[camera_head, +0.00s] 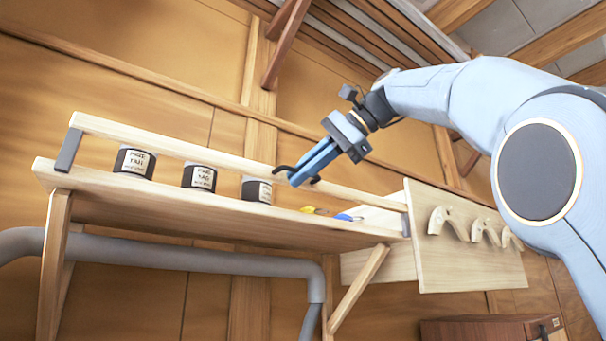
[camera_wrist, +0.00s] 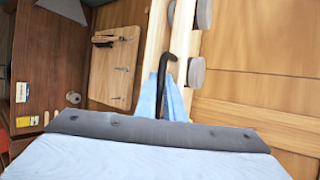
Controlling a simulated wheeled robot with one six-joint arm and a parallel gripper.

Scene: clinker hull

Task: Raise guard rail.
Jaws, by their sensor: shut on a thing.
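The guard rail (camera_head: 200,153) is a long pale wooden bar running along the shelf (camera_head: 200,208). A grey arm (camera_head: 69,149) at its left end holds it above the shelf board, and another grey piece (camera_head: 405,224) shows at its right end. My gripper (camera_head: 296,180) is at the right half of the rail, its blue fingers shut on a black curved handle (camera_head: 281,169) at the rail. In the wrist view the handle (camera_wrist: 168,75) rises between the fingers (camera_wrist: 165,98), with pale wood behind it. How the handle joins the rail is partly hidden.
Labelled dark cans (camera_head: 199,177) stand on the shelf. Yellow (camera_head: 312,210) and blue (camera_head: 348,217) items lie at its right. A board with pale curved pieces (camera_head: 450,222) stands to the right. A grey pipe (camera_head: 170,255) runs below; a brown cabinet (camera_head: 480,330) is low right.

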